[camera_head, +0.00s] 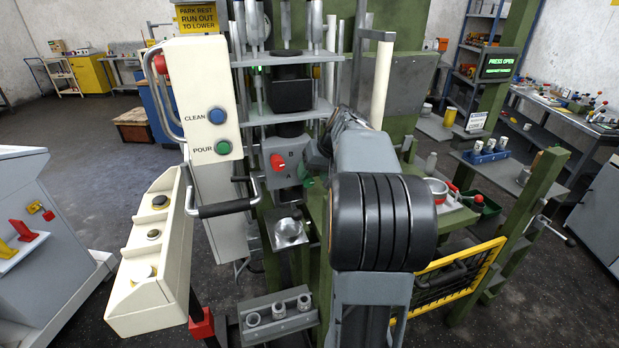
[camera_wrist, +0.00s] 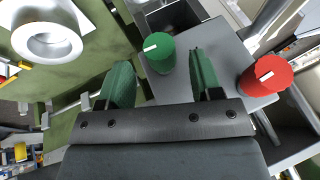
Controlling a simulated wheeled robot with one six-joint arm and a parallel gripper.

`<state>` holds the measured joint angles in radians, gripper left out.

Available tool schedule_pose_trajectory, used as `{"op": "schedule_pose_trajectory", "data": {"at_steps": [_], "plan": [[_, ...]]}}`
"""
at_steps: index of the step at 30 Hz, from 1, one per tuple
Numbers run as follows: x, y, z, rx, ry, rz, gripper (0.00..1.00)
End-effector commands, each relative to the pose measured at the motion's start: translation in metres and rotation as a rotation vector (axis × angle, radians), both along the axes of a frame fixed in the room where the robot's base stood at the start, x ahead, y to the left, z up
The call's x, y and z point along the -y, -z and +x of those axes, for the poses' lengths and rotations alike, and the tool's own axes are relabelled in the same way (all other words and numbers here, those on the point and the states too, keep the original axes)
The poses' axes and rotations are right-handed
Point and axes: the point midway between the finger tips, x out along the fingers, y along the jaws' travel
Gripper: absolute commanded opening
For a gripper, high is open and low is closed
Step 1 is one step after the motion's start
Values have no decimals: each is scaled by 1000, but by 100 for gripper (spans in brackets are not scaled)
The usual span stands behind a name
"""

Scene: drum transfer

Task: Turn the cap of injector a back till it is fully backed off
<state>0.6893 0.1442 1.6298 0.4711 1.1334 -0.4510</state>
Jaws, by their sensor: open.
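A green cap (camera_wrist: 160,53) with a white mark stands on a grey housing (camera_wrist: 222,55) in the wrist view. A red cap (camera_wrist: 266,75), also with a white mark, is on the same housing to the right. I cannot read which one is injector a in the wrist view. My gripper (camera_wrist: 160,60) is open, with its two green fingers on either side of the green cap and nothing visibly clamped. In the head view the red cap (camera_head: 278,162) shows on the grey housing (camera_head: 290,178); my arm hides my gripper and most of the area right of it.
A white panel (camera_head: 205,90) with CLEAN and POUR buttons stands left of the housing. A metal cup (camera_head: 290,232) sits below it. A white ring-shaped part (camera_wrist: 47,40) is at the wrist view's upper left. Green frame posts (camera_head: 540,190) stand at right.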

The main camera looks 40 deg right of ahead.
Motion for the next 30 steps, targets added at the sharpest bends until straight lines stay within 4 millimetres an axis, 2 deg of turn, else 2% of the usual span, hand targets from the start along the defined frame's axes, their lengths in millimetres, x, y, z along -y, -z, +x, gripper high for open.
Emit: {"op": "schedule_pose_trajectory", "data": {"at_steps": [7,20,30], "plan": [[-4,21,11,0,1,1,59],[-5,26,14,1,1,0,58],[-5,25,13,1,0,0,26]]}}
